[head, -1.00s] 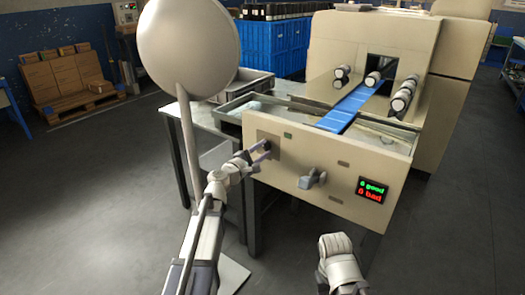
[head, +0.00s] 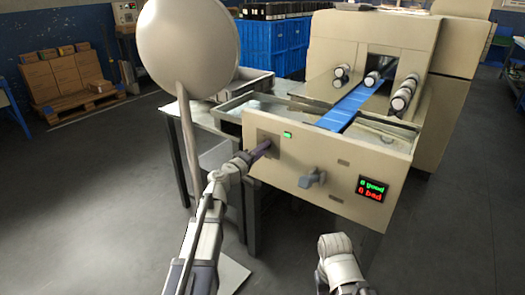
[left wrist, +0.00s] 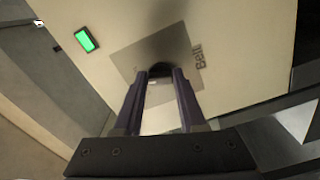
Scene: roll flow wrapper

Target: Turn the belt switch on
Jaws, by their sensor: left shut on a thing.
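The belt switch (left wrist: 161,69) is a dark knob on a grey plate marked "Belt", on the cream front panel of the wrapper. My left gripper (left wrist: 160,76) is shut on the knob, with a finger on either side of it. In the head view my left gripper (head: 264,148) reaches the panel's left part and hides most of the switch. A green lamp (head: 288,135) above and right of the switch is lit; it also shows bright in the left wrist view (left wrist: 86,39). My right arm shows at the bottom, but its fingers do not.
A grey handle (head: 312,179) sticks out of the panel right of the switch. A display (head: 372,189) shows good and bad counts. A blue belt (head: 352,105) runs behind the panel into the machine. A grey crate (head: 245,85) stands at the back left.

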